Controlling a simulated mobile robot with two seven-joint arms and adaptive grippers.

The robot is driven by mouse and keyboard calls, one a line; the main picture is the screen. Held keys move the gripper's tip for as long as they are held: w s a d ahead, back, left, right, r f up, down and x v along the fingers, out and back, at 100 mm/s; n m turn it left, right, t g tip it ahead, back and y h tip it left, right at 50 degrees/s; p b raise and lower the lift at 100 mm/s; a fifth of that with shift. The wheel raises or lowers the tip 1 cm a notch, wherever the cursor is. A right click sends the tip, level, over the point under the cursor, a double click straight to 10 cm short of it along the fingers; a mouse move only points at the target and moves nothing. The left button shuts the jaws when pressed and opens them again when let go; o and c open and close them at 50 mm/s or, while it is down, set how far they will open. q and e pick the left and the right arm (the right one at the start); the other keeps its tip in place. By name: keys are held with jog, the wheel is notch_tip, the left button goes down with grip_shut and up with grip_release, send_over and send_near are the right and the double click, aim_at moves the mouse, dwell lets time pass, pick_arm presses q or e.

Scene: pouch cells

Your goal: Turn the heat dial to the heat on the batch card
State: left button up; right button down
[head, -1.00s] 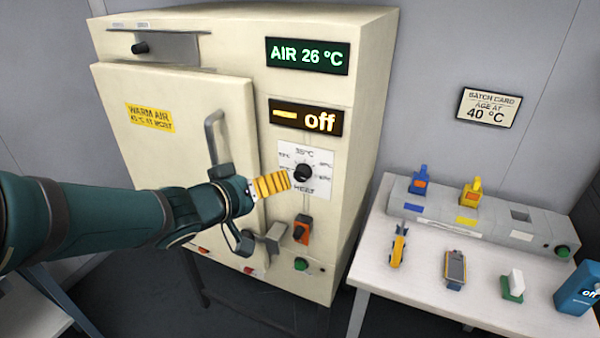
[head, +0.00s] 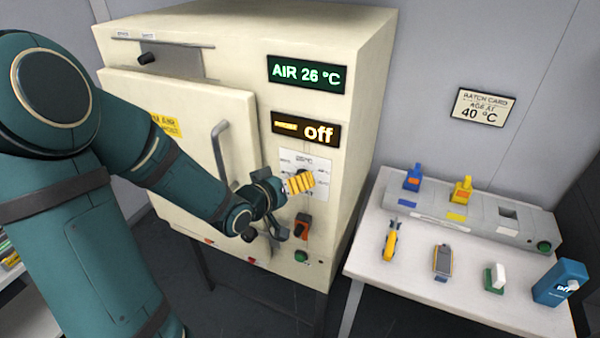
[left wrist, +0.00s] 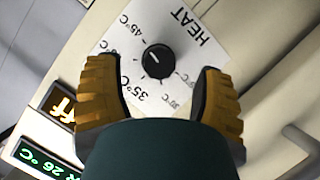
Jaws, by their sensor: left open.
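The heat dial (left wrist: 157,60) is a round black knob on a white plate (left wrist: 180,25) marked HEAT, with 35 °C and 45 °C legible in the left wrist view. A small pale mark shows on the knob, but I cannot tell its exact setting. My left gripper (left wrist: 158,70) is open, its yellow fingers on either side of the dial with gaps showing. In the head view the left gripper (head: 300,183) covers much of the dial. The batch card (head: 482,107) on the wall reads 40 °C. My right gripper is not in view.
The cream oven (head: 345,60) has an AIR 26 °C display (head: 306,74) and an "off" display (head: 305,130). An orange switch (head: 301,227) and green button (head: 301,256) sit below the dial. A white table (head: 400,290) with several tools stands at right.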

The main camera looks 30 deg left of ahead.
pick_arm(q)
jog(key=shift+b+x, duration=0.4)
jog(key=shift+x, duration=1)
jog(key=shift+o, duration=0.2)
jog(key=shift+s, duration=0.1)
grip_shut()
